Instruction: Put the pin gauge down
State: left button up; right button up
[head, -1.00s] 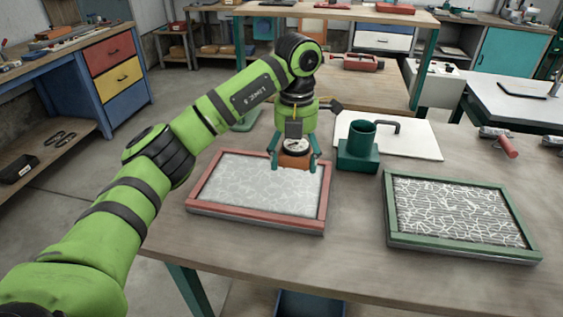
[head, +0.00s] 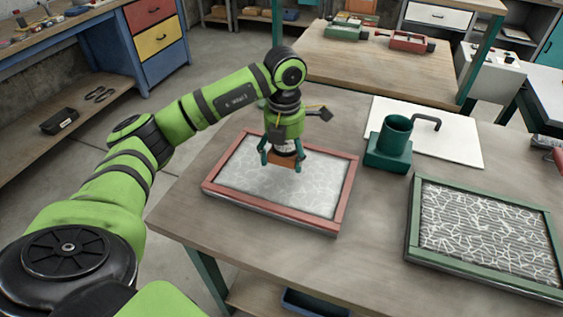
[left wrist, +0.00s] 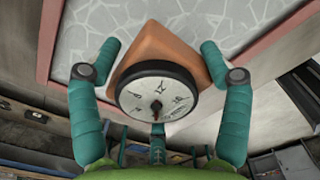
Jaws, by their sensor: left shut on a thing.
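My left gripper (head: 281,160) is shut on the pin gauge (head: 284,166), which has an orange-brown block body and a round white dial. In the left wrist view the gauge (left wrist: 158,90) sits between the two teal fingers (left wrist: 160,95), dial facing the camera. In the head view it appears over the back part of the pale fibre sheet in the red frame (head: 348,195). Fingers partly hide the gauge, and I cannot tell whether its underside touches the sheet. My right gripper is not in view.
A green frame (head: 411,225) with coarser fibres lies at the right. Bare wooden tabletop (head: 375,215) lies between the frames.

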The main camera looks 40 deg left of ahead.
aim_at(282, 176)
pick_arm(q)
jog(key=shift+s+a+f, duration=0.1)
jog(key=shift+s+a, duration=0.05)
jog(key=shift+a, duration=0.05)
jog(key=shift+f, duration=0.35)
notch_tip(282, 176, down, 2)
jog(key=shift+f+p, duration=0.2)
jog(key=shift+p, duration=0.45)
jog(key=shift+f, duration=0.5)
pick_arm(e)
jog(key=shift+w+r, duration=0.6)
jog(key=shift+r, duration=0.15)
pick_arm(q)
jog(key=shift+f, duration=0.1)
jog(key=o, duration=1.3)
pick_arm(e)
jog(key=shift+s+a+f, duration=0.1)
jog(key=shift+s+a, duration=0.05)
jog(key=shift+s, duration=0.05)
